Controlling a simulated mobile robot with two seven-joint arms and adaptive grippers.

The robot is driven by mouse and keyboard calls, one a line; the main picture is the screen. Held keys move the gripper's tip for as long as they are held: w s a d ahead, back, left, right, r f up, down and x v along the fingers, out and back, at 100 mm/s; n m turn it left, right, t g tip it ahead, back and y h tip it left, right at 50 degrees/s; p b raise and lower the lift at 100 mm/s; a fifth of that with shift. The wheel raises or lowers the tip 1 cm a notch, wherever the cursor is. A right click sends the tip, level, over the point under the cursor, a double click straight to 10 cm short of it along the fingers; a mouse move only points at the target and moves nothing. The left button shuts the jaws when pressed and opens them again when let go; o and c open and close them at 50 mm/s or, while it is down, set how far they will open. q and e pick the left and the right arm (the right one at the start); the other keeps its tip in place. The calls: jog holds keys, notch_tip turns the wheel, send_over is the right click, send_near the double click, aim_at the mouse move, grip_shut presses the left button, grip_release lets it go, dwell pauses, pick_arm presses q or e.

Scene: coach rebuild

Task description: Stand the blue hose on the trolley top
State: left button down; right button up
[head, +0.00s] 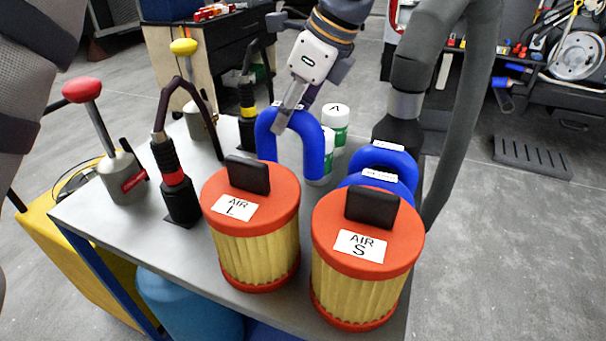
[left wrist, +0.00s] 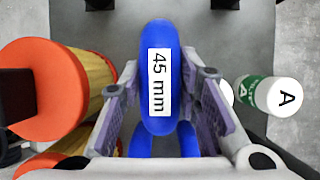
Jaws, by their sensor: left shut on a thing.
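The blue hose (head: 308,135) is an arch with its bend up and its legs down, over the trolley top (head: 150,228). My left gripper (head: 290,108) is shut on the top of its bend. In the left wrist view the hose (left wrist: 158,75) lies between the two fingers (left wrist: 160,100), with a "45 mm" label facing up. The right leg's lower end is close to the trolley top; I cannot tell whether it touches. The left leg's foot is hidden behind a filter. My right gripper is not in view.
Orange-capped filters, AIR L (head: 250,235) and AIR S (head: 366,265), stand in front. More blue hoses (head: 383,160) are at the right, beside a thick grey hose (head: 445,60). White-capped bottles (head: 335,122) stand behind.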

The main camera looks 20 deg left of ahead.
pick_arm(q)
notch_tip(320, 180, down, 6)
jog(key=shift+f, duration=0.2)
jog(key=shift+f, duration=0.1)
jog(key=c, duration=1.5)
grip_release()
jog(key=shift+o, duration=0.2)
jog(key=v, duration=1.2)
jog(key=shift+b, duration=0.3)
jog(key=shift+w, duration=0.1)
